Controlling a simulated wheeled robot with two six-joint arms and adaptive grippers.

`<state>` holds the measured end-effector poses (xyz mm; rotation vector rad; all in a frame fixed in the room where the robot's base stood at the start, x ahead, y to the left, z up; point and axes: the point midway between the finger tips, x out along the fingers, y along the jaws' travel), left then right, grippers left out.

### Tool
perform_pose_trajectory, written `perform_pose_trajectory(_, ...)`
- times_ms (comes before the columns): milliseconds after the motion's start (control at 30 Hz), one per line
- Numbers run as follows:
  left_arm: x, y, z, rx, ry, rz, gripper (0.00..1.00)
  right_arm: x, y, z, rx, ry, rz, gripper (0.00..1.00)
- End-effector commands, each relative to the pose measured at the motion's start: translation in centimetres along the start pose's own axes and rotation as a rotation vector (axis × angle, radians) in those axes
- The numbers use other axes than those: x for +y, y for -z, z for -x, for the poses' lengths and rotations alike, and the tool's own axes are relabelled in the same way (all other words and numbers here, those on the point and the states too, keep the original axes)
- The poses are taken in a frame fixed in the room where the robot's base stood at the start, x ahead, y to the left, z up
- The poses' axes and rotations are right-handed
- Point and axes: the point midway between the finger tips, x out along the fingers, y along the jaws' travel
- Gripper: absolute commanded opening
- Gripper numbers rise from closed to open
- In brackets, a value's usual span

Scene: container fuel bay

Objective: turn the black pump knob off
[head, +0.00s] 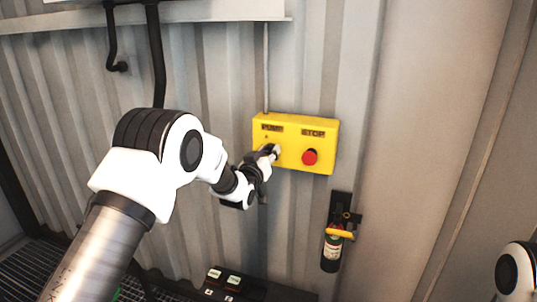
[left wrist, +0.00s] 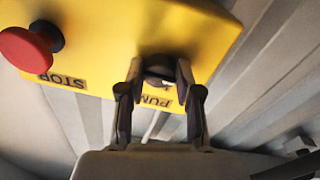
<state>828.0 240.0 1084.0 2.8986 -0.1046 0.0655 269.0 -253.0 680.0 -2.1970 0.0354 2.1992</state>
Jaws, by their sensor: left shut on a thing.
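The yellow control box (head: 295,125) is mounted on the corrugated wall, with a "PUMP" label on its left and a "STOP" label on its right. My left gripper (head: 272,152) reaches the pump side of the box and mostly covers the knob in the head view. In the left wrist view the black pump knob (left wrist: 159,65) sits between the two fingers of my left gripper (left wrist: 159,74), which are shut on it. A small white mark shows by the knob's edge. The knob's exact angle is hard to tell. My right gripper is not in view.
A red stop button (head: 310,157) sits on the right of the box, also in the left wrist view (left wrist: 27,50), apart from my fingers. A fire extinguisher (head: 331,250) hangs below right. A dark panel with labels (head: 235,280) is below.

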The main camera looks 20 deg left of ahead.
Motion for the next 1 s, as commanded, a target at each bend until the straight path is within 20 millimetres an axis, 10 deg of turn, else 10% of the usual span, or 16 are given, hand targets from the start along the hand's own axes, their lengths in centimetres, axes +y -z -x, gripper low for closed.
perform_pose_trajectory(300,0.1,0.8,-0.2,0.017,-0.002,0.002,0.0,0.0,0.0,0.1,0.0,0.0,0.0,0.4)
perform_pose_trajectory(333,0.1,0.8,-0.2,0.017,-0.002,0.002,0.37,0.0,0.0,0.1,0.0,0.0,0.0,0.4)
perform_pose_trajectory(400,0.1,0.8,-0.1,0.015,-0.002,0.002,0.59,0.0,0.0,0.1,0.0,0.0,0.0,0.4)
perform_pose_trajectory(767,0.0,0.3,0.3,0.005,0.0,0.001,0.59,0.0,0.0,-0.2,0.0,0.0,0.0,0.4)
perform_pose_trajectory(1000,0.0,0.3,5.1,0.003,0.001,0.001,0.59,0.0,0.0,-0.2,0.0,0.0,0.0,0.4)
